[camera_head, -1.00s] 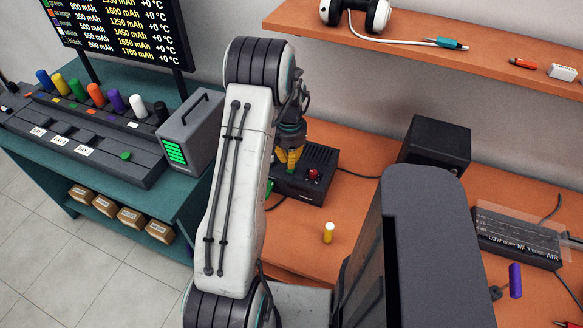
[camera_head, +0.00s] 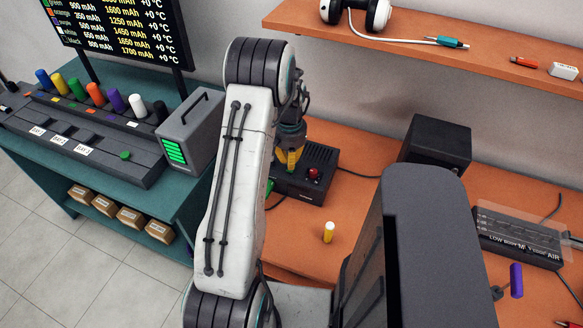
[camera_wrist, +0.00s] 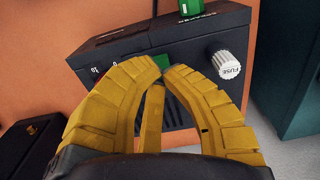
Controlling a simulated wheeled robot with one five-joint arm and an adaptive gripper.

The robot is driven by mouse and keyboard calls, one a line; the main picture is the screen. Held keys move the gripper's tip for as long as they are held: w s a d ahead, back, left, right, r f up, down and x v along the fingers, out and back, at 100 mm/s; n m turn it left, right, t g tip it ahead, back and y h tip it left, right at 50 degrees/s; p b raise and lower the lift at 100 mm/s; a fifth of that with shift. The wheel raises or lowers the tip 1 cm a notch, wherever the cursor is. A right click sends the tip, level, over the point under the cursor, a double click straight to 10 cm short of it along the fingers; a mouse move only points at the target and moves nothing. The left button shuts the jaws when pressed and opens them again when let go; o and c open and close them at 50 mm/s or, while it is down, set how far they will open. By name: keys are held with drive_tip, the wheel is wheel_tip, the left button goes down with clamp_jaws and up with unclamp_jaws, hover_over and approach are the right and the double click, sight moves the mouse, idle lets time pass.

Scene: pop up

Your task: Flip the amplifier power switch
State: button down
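The amplifier is a black box (camera_head: 318,158) on the orange bench, with a red knob or lamp on it, partly hidden behind my arm in the head view. In the wrist view its dark face (camera_wrist: 190,52) carries a green part (camera_wrist: 161,61), apparently the power switch, mostly covered by my fingertips. Contact cannot be told.
A grey box with green bars (camera_head: 186,140) stands left on the teal table. A small yellow cylinder with a white top (camera_head: 329,232) stands on the bench in front of the amplifier. A black box (camera_head: 435,145) stands to the right. A shelf (camera_head: 460,58) runs above.

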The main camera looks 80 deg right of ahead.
drive_tip(key=shift+f+b, duration=1.3)
drive_tip(key=shift+f, duration=0.35)
idle(0.8)
drive_tip(key=shift+r, duration=0.2)
drive_tip(key=shift+r+p, duration=2.3)
drive_tip(key=shift+r, duration=1.05)
